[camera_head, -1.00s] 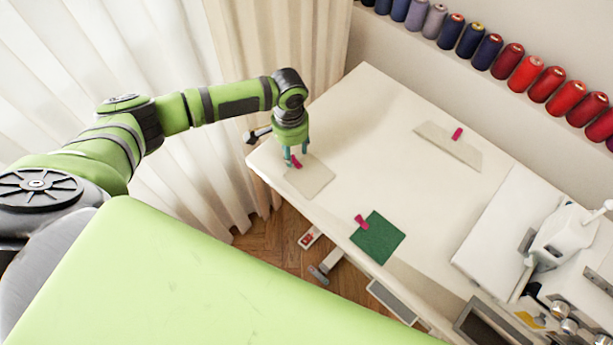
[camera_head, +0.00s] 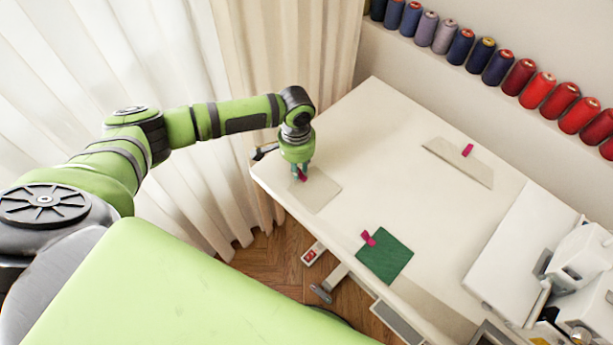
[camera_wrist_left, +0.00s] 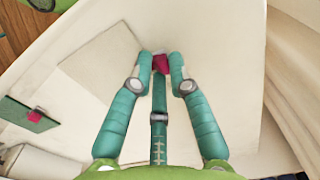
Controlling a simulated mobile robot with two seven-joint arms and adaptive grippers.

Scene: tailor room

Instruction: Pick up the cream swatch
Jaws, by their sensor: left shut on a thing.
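The cream swatch (camera_head: 318,192) lies on the table near its left corner, with a pink clip (camera_head: 303,177) at its far-left edge. My left gripper (camera_head: 301,170) points down over that edge, shut on the pink clip. In the left wrist view the clip (camera_wrist_left: 160,64) sits between the fingertips, and the cream swatch (camera_wrist_left: 100,62) extends to the left, looking flat on the table. I cannot tell whether it has lifted at all. My right gripper is out of view.
A green swatch (camera_head: 384,260) with a pink clip lies near the table's front edge. A pale beige swatch (camera_head: 458,163), also clipped, lies farther back. A white sewing machine (camera_head: 580,258) stands at the right. The table's middle (camera_head: 385,170) is clear.

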